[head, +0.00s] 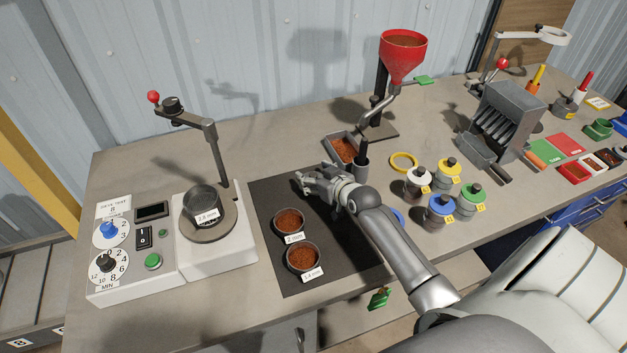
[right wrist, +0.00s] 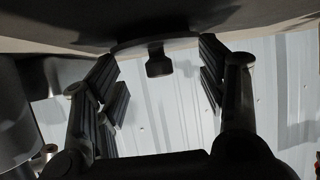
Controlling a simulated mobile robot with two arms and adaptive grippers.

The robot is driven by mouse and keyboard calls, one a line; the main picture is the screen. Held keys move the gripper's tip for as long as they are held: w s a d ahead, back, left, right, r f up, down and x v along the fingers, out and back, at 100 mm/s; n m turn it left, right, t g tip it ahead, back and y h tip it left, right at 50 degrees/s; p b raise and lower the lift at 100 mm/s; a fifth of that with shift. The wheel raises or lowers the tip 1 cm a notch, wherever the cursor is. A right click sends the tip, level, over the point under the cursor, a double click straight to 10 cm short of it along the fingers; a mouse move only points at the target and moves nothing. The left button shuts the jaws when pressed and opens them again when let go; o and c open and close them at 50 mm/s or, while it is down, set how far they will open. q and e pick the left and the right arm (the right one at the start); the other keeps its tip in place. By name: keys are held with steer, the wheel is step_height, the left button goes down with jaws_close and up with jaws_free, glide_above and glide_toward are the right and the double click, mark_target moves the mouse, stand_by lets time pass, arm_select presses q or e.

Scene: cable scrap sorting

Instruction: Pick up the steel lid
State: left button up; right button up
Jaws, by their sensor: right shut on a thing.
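My right gripper (head: 306,183) is over the upper part of the dark mat, left of the funnel stand. In the right wrist view its two fingers stand apart on either side of a round grey piece with a dark knob, which I take to be the steel lid (right wrist: 155,42). The gripper is shut on it. In the head view the lid cannot be made out clearly among the fingers. My left gripper is not in view.
Two cups of reddish granules (head: 289,221) (head: 303,257) stand on the mat (head: 345,265). A sieve shaker (head: 208,232) with a steel sieve stands left. A red funnel (head: 403,55) rises behind a granule tray (head: 343,150). Several capped bottles (head: 418,183) stand right.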

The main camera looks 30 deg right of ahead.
steer(key=shift+r, duration=0.4)
step_height(320, 180, up, 2)
steer(key=shift+r+b, duration=0.25)
steer(key=shift+b, duration=0.4)
steer(key=w+r+b+v, duration=0.1)
steer(key=r+b+v, duration=0.1)
steer(key=v, duration=1.4)
steer(key=w+a+r+n+y+p, duration=0.15)
steer(key=w+a+r+p, duration=0.3)
steer(key=a, duration=0.55)
steer(key=w+a+r+n+y+p, duration=0.1)
steer(key=w+a+r+y+p, duration=0.3)
steer(key=a, duration=0.6)
steer(key=w+a+r+n+h+p, duration=0.1)
steer(key=w+a+r+n+p, duration=0.15)
steer(key=a+r+p, duration=0.5)
steer(key=shift+m+g, duration=0.3)
steer(key=shift+g, duration=0.1)
steer(key=f+b, duration=0.3)
steer(key=a+f+b, duration=0.1)
steer(key=f+b, duration=0.3)
steer(key=a+f+b, duration=0.1)
steer(key=f+b, duration=0.2)
steer(key=b, duration=0.1)
steer(key=shift+f, duration=1)
